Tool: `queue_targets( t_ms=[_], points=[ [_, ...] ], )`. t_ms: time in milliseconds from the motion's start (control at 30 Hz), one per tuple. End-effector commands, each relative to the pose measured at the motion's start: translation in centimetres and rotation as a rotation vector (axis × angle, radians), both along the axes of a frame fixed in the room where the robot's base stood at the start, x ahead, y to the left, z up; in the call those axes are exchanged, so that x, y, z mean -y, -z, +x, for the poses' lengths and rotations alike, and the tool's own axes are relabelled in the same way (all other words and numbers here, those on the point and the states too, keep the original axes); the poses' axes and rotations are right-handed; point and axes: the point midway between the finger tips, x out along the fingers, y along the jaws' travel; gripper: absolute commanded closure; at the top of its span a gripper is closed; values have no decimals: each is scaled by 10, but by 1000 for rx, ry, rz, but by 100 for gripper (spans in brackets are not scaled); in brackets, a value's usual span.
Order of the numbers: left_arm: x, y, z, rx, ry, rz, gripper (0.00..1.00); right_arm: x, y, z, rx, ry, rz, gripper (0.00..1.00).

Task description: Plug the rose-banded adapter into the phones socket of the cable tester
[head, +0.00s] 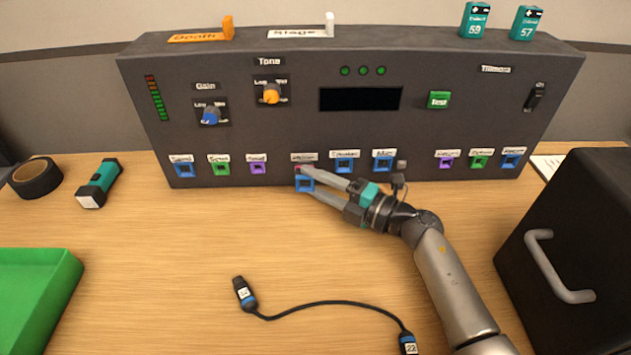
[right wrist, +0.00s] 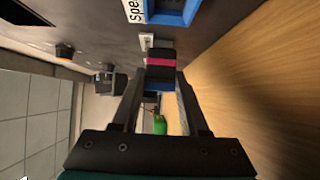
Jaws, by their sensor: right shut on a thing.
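The cable tester (head: 420,140) is a wide dark panel with a row of coloured, labelled sockets along its lower edge. My right gripper (head: 305,180) is low in front of that row, shut on the rose-banded adapter (head: 304,184). The adapter shows a blue square end in the head view. In the right wrist view the adapter (right wrist: 160,66) is black with a rose band, between the fingers, its black end close to the panel. A small label, too blurred to read, sits above it (head: 304,157). The socket under that label is hidden, so contact cannot be told. My left gripper is out of view.
A black cable (head: 330,303) with two plugs lies on the table in front. A black box with a handle (head: 570,255) stands right. A green tray (head: 35,290), a flashlight (head: 100,182) and tape roll (head: 35,178) are left. The middle of the table is mostly clear.

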Motion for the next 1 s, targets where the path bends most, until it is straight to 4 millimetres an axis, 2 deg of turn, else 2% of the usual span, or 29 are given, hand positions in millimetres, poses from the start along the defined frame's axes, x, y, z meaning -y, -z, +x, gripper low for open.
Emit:
queue_targets(
  t_ms=[433,467,767,1000],
  points=[
    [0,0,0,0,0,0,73,2,-2,3,4,11,0,100],
    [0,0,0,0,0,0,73,2,-2,3,4,12,0,54],
    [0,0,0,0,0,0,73,1,-1,2,2,7,0,21],
    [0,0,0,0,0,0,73,1,0,1,1,5,0,21]
  ],
)
